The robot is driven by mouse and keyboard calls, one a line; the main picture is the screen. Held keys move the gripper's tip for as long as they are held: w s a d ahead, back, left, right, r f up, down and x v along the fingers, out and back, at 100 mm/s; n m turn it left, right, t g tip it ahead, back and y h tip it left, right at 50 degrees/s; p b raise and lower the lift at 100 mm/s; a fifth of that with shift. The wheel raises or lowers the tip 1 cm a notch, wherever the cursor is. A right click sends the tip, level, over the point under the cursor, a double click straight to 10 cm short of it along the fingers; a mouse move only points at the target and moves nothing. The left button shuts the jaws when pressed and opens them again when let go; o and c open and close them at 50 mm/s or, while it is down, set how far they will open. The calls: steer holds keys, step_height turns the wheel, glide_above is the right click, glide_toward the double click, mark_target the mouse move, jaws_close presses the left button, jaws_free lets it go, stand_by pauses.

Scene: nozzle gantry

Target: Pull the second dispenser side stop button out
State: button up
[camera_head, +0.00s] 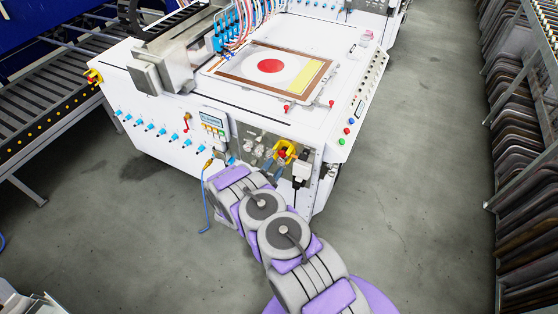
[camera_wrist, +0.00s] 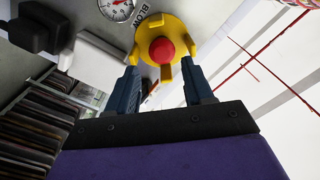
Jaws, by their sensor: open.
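A red stop button (camera_wrist: 161,50) sits in a round yellow housing (camera_wrist: 175,25) on the machine's side panel. In the head view the button (camera_head: 282,154) and its yellow housing (camera_head: 290,146) show at the front corner, just beyond my arm's end. My gripper (camera_wrist: 160,62) is open, with one dark blue finger to each side of the button in the wrist view. Both fingertips overlap the housing's lower edge; contact cannot be told. In the head view my gripper (camera_head: 273,169) is small and partly hidden by my arm.
A pressure gauge (camera_wrist: 117,8) and a white block (camera_wrist: 98,55) are left of the housing. A yellow-and-red button (camera_head: 93,76) is on the machine's far left corner. A blue cable (camera_head: 204,205) hangs at the front. A panel rack (camera_head: 525,130) stands right, across clear floor.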

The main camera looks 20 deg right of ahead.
mark_target(281, 155)
steer(key=shift+b+x, duration=0.45)
steer(key=shift+x, duration=2.25)
steer(key=shift+a, duration=0.1)
steer(key=shift+c, duration=0.2)
jaws_close()
